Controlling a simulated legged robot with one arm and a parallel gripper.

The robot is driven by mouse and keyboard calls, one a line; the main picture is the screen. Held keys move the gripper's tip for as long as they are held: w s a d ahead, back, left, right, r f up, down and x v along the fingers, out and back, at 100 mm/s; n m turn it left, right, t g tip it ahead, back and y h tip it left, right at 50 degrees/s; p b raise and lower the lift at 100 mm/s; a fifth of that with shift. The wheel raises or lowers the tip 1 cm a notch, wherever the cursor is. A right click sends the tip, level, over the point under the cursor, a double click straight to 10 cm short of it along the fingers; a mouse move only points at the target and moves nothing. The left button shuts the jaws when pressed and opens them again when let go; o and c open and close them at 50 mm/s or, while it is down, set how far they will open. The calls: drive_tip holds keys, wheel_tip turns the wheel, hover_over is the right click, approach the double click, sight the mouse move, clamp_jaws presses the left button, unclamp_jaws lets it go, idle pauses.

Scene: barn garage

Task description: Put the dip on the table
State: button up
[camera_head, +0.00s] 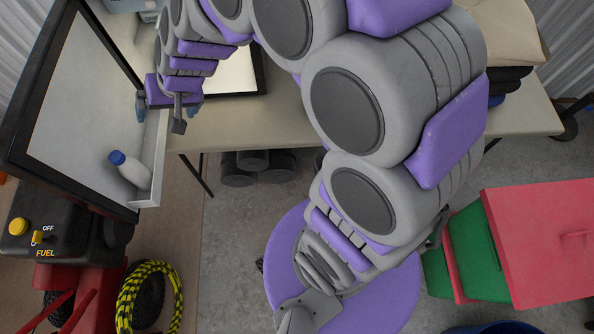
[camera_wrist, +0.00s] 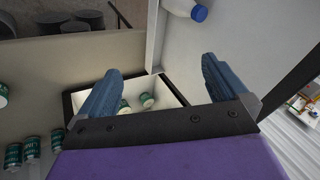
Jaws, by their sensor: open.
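My gripper (camera_head: 168,108) is open and empty, beside the edge of an open white-lined door. Its two blue fingers also show in the wrist view (camera_wrist: 162,70). A white bottle with a blue cap (camera_head: 132,168) lies tilted against the door's inner shelf, below my gripper. The bottle also shows at the top of the wrist view (camera_wrist: 184,7), apart from the fingers. Small green-and-white containers (camera_wrist: 147,99) are inside a dark-rimmed white compartment. I cannot tell which item is the dip. The beige table (camera_head: 240,126) runs behind my arm.
The black-framed door (camera_head: 88,105) stands open at the left. Several green-and-white containers (camera_wrist: 32,148) stand on a beige surface. A black-and-red fuel machine (camera_head: 60,225), a yellow-black coil (camera_head: 123,305) and red and green boxes (camera_head: 535,245) surround the floor. Dark weights (camera_head: 240,175) lie under the table.

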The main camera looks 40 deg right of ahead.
drive_tip(key=s+d+n+g+h, duration=0.1)
drive_tip(key=s+d, duration=0.3)
drive_tip(key=s, duration=0.5)
drive_tip(key=s+d+r+g+h, duration=0.1)
drive_tip(key=s+d, duration=0.4)
drive_tip(key=s, duration=0.5)
drive_tip(key=s+d+r+n+g+h, duration=0.1)
drive_tip(key=s+d+g, duration=0.3)
drive_tip(key=s, duration=0.6)
drive_tip(key=shift+d+n+h, duration=0.15)
drive_tip(key=shift+n+h, duration=0.15)
drive_tip(key=shift+h, duration=0.6)
